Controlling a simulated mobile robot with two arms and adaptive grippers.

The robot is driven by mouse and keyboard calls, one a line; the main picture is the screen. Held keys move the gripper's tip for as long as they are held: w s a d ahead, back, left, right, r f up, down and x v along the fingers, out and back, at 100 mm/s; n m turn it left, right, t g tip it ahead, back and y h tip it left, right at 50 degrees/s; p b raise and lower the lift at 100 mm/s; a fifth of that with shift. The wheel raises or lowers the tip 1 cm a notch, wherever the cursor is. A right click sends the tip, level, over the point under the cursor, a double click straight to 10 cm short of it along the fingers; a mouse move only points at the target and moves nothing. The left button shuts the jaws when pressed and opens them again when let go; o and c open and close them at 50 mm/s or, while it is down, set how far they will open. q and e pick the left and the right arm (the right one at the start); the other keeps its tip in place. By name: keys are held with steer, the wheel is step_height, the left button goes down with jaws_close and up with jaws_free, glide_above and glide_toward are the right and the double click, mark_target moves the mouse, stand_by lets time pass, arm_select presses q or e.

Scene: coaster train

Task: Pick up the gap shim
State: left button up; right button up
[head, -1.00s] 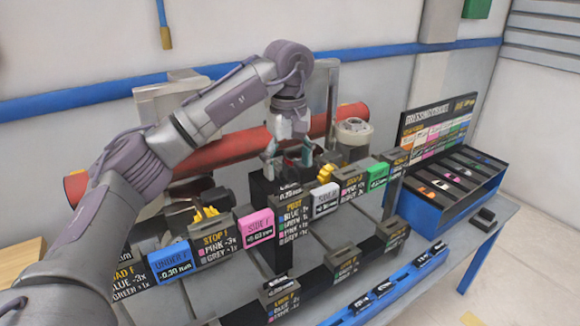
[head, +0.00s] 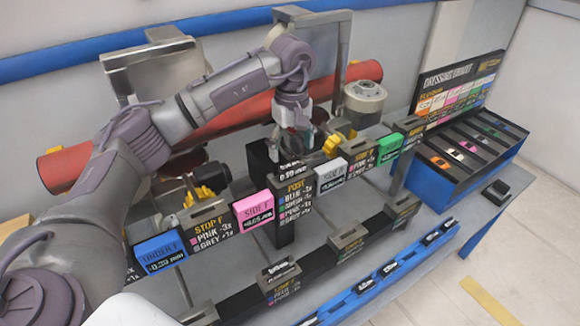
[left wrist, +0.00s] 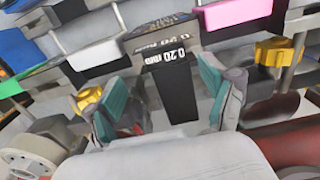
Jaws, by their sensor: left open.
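My left gripper (head: 293,143) hangs over the middle of the bench, above a dark upright post (head: 285,225). It is open. In the left wrist view the teal fingers of my left gripper (left wrist: 168,92) stand on either side of a black block marked 0.20 mm (left wrist: 175,88), with gaps visible beside it. This black block (head: 262,160) also shows in the head view, partly hidden by the fingers. No part is plainly labelled as the gap shim; the 0.20 mm block between the fingers may be it. My right gripper is not in view.
Pink (head: 253,208), white (head: 331,173), green (head: 389,147) and blue (head: 160,252) label blocks line the bench near the post. A red cylinder (head: 225,115) lies behind. A blue tray (head: 440,190) with small coloured pieces stands at the right.

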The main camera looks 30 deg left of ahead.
mark_target(289, 163)
arm_select(q)
steer(key=shift+s+f+p, duration=0.35)
steer(key=shift+f+p, duration=0.5)
steer(key=shift+p, duration=0.05)
step_height(289, 163, down, 2)
steer(key=shift+s+a+f+p, duration=0.15)
steer(key=shift+f+p, duration=0.1)
steer(key=shift+p, duration=0.25)
steer(key=shift+f, duration=0.45)
steer(key=c, duration=1.3)
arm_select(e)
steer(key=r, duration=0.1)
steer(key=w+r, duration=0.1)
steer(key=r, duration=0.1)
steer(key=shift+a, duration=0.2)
